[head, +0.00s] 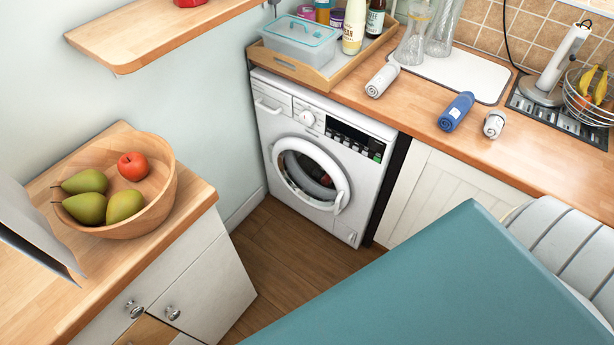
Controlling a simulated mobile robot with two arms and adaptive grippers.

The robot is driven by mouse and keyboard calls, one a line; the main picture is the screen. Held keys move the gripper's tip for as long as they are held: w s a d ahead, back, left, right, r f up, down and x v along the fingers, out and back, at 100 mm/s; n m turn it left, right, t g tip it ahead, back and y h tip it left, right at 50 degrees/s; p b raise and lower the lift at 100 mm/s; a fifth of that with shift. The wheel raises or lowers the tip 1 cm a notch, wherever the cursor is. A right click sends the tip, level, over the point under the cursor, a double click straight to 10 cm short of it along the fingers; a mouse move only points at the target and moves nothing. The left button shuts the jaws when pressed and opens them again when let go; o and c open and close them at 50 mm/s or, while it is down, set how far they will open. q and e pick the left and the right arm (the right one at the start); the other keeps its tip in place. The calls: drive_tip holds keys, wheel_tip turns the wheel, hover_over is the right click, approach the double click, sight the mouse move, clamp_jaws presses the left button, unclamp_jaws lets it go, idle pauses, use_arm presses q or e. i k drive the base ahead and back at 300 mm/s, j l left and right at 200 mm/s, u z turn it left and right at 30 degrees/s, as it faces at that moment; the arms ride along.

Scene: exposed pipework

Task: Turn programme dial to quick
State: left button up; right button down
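A white washing machine (320,190) stands under the wooden counter at the far side, its round door closed. Its programme dial (306,118) is a white knob at the top of the front panel, right of the detergent drawer (270,106). A dark display panel (355,139) is to the right of the dial. The dial's markings are too small to read, so I cannot tell which programme it points to. Neither of my grippers is in view.
A wooden bowl of fruit (150,205) sits on the left counter. A teal surface (430,290) fills the lower right, beside a pale ribbed object (565,240). Rolled cloths (456,111) lie on the far counter near a wooden tray (305,73). Wooden floor (290,250) is open before the machine.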

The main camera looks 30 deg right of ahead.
sight(307, 118)
drive_tip(key=z, duration=1.25)
